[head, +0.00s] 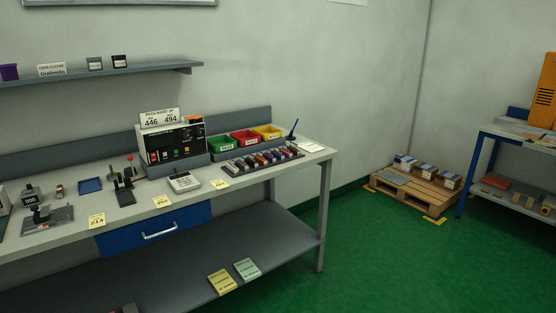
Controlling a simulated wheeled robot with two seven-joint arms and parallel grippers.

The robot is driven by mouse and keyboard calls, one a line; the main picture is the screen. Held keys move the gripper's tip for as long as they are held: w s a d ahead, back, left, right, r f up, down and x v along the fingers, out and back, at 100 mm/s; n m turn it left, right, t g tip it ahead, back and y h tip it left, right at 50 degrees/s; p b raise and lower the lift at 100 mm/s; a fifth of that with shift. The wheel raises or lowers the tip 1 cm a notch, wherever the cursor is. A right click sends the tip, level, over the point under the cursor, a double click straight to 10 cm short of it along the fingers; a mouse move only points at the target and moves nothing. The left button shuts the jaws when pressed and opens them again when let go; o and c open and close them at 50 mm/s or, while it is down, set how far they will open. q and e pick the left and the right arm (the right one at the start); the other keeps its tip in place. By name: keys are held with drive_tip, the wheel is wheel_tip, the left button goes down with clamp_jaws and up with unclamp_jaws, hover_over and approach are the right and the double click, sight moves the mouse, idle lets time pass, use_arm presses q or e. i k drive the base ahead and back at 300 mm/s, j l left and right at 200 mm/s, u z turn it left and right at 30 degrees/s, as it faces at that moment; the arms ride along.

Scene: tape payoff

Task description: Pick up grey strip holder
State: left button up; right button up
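I cannot single out a grey strip holder with certainty at this size. A dark rack (229,171) near the right end of the workbench (232,197) bears a row of several small blocks in grey, blue, red and other colours. A grey block (240,165) stands towards the left end of that row. A dark device with a red-knobbed lever (124,185) stands farther left on the bench. Neither of my grippers is in view.
Green, red and yellow bins (244,138) stand behind the rack. A control box (174,146) and a calculator-like device (184,182) stand left of it. A blue drawer (130,235) is under the bench. A pallet (416,188) lies right; green floor (390,260) is clear.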

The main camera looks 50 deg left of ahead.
sight(241, 163)
drive_tip(key=i+j+u, duration=0.1)
drive_tip(key=i+u, duration=0.3)
drive_tip(key=i, duration=0.15)
drive_tip(key=i+u, duration=0.45)
drive_tip(key=i+l+u, duration=0.25)
drive_tip(key=i+u, duration=0.15)
drive_tip(key=i, duration=0.15)
drive_tip(key=i+l+u, duration=0.1)
drive_tip(key=i+u, duration=0.35)
drive_tip(key=i+l+u, duration=0.25)
drive_tip(key=u, duration=0.15)
drive_tip(key=i+l+u, duration=0.7)
drive_tip(key=i+l, duration=0.1)
drive_tip(key=l, duration=0.1)
